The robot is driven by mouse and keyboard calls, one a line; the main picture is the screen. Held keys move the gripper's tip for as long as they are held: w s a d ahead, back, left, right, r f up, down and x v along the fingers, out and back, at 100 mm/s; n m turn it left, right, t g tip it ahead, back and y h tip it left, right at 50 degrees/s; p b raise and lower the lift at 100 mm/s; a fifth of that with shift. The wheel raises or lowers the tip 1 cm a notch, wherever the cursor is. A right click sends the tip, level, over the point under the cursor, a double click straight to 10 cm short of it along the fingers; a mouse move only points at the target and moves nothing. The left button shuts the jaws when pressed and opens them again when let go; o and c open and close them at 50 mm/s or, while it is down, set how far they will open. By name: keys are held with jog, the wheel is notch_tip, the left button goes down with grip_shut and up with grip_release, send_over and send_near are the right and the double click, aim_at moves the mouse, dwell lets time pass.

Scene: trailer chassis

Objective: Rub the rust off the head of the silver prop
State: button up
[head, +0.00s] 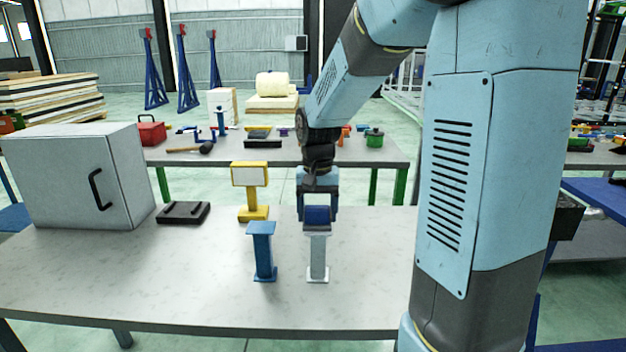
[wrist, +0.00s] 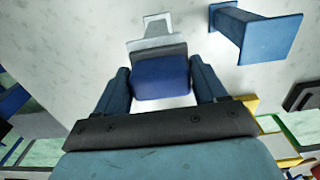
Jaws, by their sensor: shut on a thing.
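The silver prop (head: 318,259) stands upright on the table, right of a blue prop (head: 262,252). My gripper (head: 318,213) is directly above the silver prop, pointing down. It is shut on a blue block with a dark grey underside (head: 317,215), which seems to be at the prop's head. In the wrist view the block (wrist: 160,78) sits between both fingers, and the silver prop (wrist: 157,28) shows just beyond it. The block hides most of the head, so I cannot see rust or tell for certain whether they touch.
A yellow stand with a pale panel (head: 250,178) is behind the blue prop. A black tray-like piece (head: 183,213) and a grey cabinet (head: 75,180) stand at the left. The table front (head: 200,305) is clear. The blue prop (wrist: 262,35) is close beside the silver one.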

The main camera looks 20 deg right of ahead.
aim_at(310, 208)
jog(key=shift+s+d+r, duration=0.1)
jog(key=shift+s+d, duration=0.1)
jog(key=shift+d, duration=0.35)
jog(key=shift+s+d, duration=0.15)
jog(key=shift+d, duration=0.35)
jog(key=shift+a, duration=0.25)
jog(key=shift+w+a, duration=0.25)
jog(key=shift+a, duration=0.35)
jog(key=shift+w+a, duration=0.2)
jog(key=shift+a, duration=0.35)
jog(key=shift+w+a, duration=0.2)
jog(key=shift+a, duration=0.35)
notch_tip(310, 208, up, 2)
jog(key=shift+d+r, duration=0.1)
jog(key=shift+r, duration=2.95)
